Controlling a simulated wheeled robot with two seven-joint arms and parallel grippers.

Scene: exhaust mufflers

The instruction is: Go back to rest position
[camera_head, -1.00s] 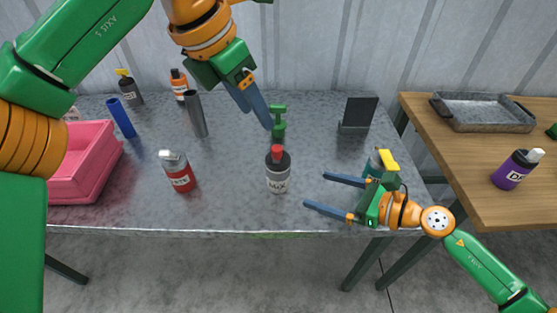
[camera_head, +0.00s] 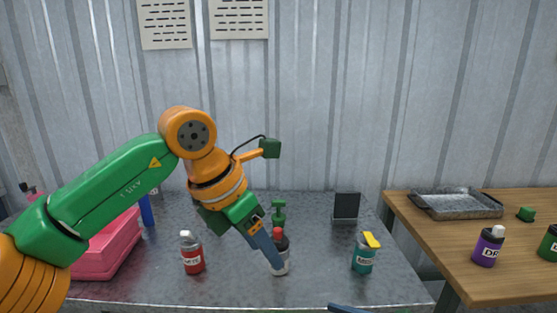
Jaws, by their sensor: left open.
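My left gripper (camera_head: 273,262) comes in from the left, above the metal table (camera_head: 330,285). Its blue fingers point down and to the right, open, with nothing seen between them. They cover part of a grey-white bottle with a red cap (camera_head: 283,246). I cannot tell whether they touch it. Of my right gripper (camera_head: 348,308), only a blue finger strip shows at the bottom edge; the rest is out of view.
A red bottle (camera_head: 192,258) and a teal can with a yellow top (camera_head: 364,255) stand on the table. A pink bin (camera_head: 110,250) is at left, partly behind my arm. A wooden table (camera_head: 420,222) at right holds a metal tray (camera_head: 457,203) and a purple bottle (camera_head: 488,247).

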